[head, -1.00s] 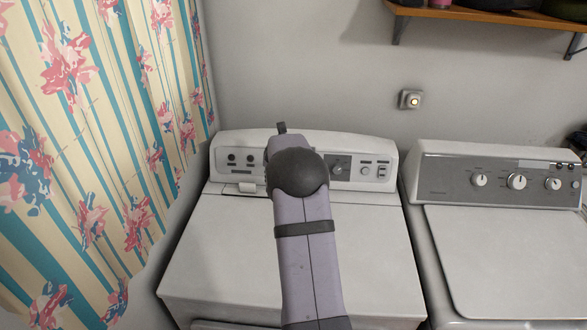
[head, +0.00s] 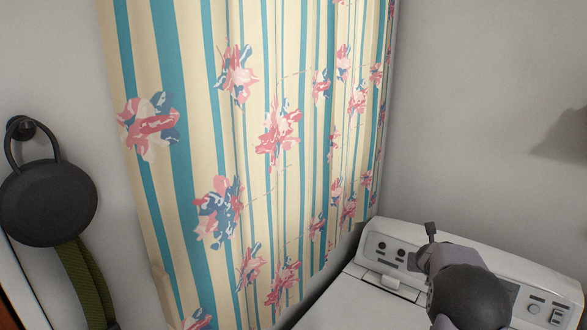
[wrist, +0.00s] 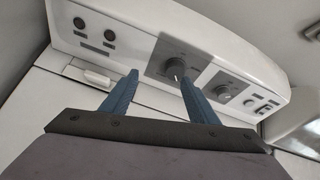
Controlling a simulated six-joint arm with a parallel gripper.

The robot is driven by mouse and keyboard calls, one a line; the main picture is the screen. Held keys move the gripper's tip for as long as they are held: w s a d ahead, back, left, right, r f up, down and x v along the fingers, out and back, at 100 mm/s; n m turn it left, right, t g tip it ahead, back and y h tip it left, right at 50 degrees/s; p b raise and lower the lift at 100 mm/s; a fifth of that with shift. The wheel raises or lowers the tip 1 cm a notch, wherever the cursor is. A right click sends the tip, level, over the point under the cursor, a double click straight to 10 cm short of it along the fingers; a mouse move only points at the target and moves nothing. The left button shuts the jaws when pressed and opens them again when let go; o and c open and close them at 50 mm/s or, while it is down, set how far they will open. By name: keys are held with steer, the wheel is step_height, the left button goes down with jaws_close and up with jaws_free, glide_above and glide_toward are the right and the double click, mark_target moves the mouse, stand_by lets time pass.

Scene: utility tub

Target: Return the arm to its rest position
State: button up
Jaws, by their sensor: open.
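My gripper (wrist: 159,77) shows in the wrist view as two blue fingers spread apart with nothing between them. The fingers point toward the control panel of a white washing machine (wrist: 110,22), in front of its large central dial (wrist: 172,68). I cannot tell how far they are from the panel. In the head view my arm (head: 468,297) is at the lower right, over the machine, and a small dark tip shows near the panel. The fingers are mostly hidden there.
A striped floral curtain (head: 250,150) hangs left of the machine (head: 350,306). A dark round pouch (head: 48,203) with a green strap (head: 84,280) hangs on the left wall. Pale wall (head: 480,110) rises behind the machine. The machine's top is clear where visible.

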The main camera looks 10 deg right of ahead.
steer(key=w+a+r+n+t+y, duration=0.2)
steer(key=a+r+n+y, duration=0.1)
steer(key=a+n, duration=0.9)
steer(key=s+a+f+n+y, duration=0.1)
steer(key=s+a+n+y, duration=0.15)
steer(key=a+n, duration=0.4)
steer(key=s+a+f+n+y, duration=0.1)
steer(key=s+a+n+y, duration=0.2)
steer(key=a, duration=0.6)
steer(key=s+a+f+n+g, duration=0.3)
steer(key=s+a+n, duration=0.4)
steer(key=s, duration=0.1)
steer(key=s+f+n+g+h, duration=0.1)
steer(key=s+f+n+g, duration=0.1)
steer(key=s+n, duration=0.4)
steer(key=s+a+f+n+g, duration=0.1)
steer(key=s+n+g, duration=0.3)
steer(key=s, duration=1.1)
steer(key=f+n, duration=0.1)
steer(key=n, duration=0.2)
steer(key=shift+s+a+f+h, duration=0.15)
steer(key=shift+s+f+h, duration=0.1)
steer(key=shift+f+h, duration=0.15)
steer(key=shift+n, duration=0.25)
